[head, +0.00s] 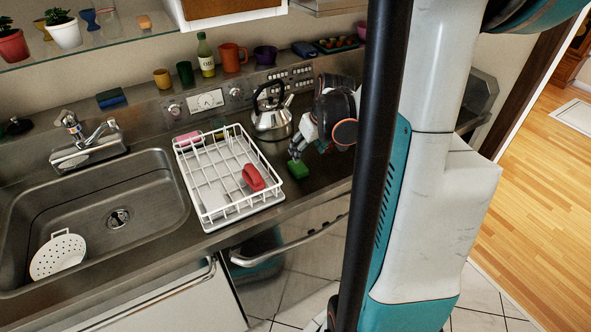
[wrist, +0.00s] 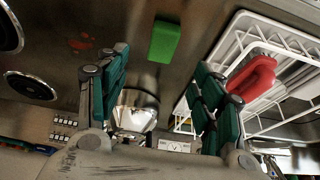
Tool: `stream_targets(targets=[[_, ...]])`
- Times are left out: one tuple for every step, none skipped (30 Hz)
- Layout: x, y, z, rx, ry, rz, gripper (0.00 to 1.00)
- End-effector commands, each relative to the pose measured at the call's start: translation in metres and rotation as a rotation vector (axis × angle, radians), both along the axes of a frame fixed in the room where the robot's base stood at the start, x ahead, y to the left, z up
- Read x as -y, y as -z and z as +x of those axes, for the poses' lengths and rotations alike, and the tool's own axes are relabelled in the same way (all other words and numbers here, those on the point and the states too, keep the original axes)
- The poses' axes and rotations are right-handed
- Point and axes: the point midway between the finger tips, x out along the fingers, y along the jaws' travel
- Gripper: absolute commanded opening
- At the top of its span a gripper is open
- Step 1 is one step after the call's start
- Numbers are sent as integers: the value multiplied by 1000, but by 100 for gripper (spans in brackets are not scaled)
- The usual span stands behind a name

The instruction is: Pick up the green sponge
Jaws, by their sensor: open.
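The green sponge (head: 298,169) lies on the dark counter to the right of the white dish rack in the head view. In the wrist view the sponge (wrist: 164,41) is a bright green block near the top centre, beyond the fingertips. My gripper (head: 297,149) is just above the sponge in the head view, pointing down. In the wrist view my gripper (wrist: 160,72) is open, with its teal-padded fingers wide apart and nothing between them. I cannot tell the exact gap between the fingertips and the sponge.
The white dish rack (head: 207,214) holds a red object (head: 253,177) close by on the left. A steel kettle (head: 271,121) stands behind the sponge. Coil burners (wrist: 30,87) show in the wrist view. The sink (head: 165,205) is farther left.

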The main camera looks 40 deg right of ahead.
Motion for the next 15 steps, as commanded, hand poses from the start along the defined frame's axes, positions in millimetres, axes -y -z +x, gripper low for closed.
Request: stream_targets(targets=[[1,12,5,0,-2,-1,61],[1,18,7,0,-2,-1,61],[2,24,10,0,-2,-1,61],[2,29,11,0,-2,-1,61],[3,33,13,0,-2,-1,61],[3,38,15,0,-2,-1,61],[3,41,17,0,-2,-1,61],[3,43,17,0,-1,0,61],[4,46,19,0,-1,0,61],[4,47,19,0,-1,0,61],[4,48,20,0,-1,0,61],[4,49,20,0,-1,0,61],[4,50,21,0,-1,0,61],[4,51,21,0,-1,0,61],[4,53,22,0,-1,0,61]])
